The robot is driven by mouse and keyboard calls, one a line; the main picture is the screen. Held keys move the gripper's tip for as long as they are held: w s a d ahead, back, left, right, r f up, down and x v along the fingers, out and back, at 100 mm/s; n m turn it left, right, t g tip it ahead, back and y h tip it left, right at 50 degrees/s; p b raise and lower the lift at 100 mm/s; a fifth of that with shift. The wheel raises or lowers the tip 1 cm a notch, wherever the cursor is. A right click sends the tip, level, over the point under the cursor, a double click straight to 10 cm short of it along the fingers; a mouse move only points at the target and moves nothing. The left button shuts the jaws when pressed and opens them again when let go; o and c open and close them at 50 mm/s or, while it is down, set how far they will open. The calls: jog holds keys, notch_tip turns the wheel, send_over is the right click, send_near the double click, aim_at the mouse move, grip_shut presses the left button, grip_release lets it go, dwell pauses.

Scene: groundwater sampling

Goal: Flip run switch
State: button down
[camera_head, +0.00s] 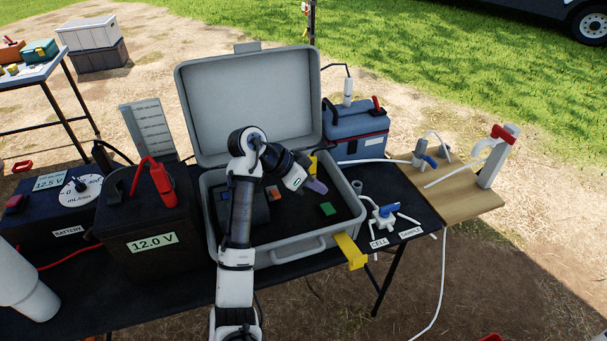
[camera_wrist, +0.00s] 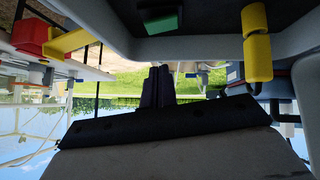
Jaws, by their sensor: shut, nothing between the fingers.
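No part in view can be read as labelled run switch. A red rocker-like part (camera_head: 15,203) sits on the dark control box (camera_head: 40,227) at the left, beside a white dial (camera_head: 80,190) and a 12.5 V display. Inside the open grey case (camera_head: 285,249) are a green square (camera_head: 327,208) and an orange piece (camera_head: 273,192). The green piece also shows at the top of the wrist view (camera_wrist: 160,20). My gripper (camera_head: 317,187) is shut and empty, over the right part of the case. Its dark fingers (camera_wrist: 158,88) are together in the wrist view.
A black battery (camera_head: 155,242) marked 12.0 V stands left of the case, with a red clamp (camera_head: 163,182). A blue-handled valve (camera_head: 389,210) is to the right, near a wooden board (camera_head: 468,199). The raised lid (camera_head: 250,104) stands behind my arm. A blue box (camera_head: 357,128) is behind.

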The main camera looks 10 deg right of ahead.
aim_at(324, 211)
jog(key=f, duration=0.1)
jog(key=d+f+p, duration=0.1)
jog(key=f, duration=0.1)
jog(key=d+f, duration=0.1)
jog(key=shift+s+f, duration=0.3)
jog(key=shift+f, duration=0.05)
jog(key=shift+s+f, duration=0.1)
jog(key=shift+f, duration=0.4)
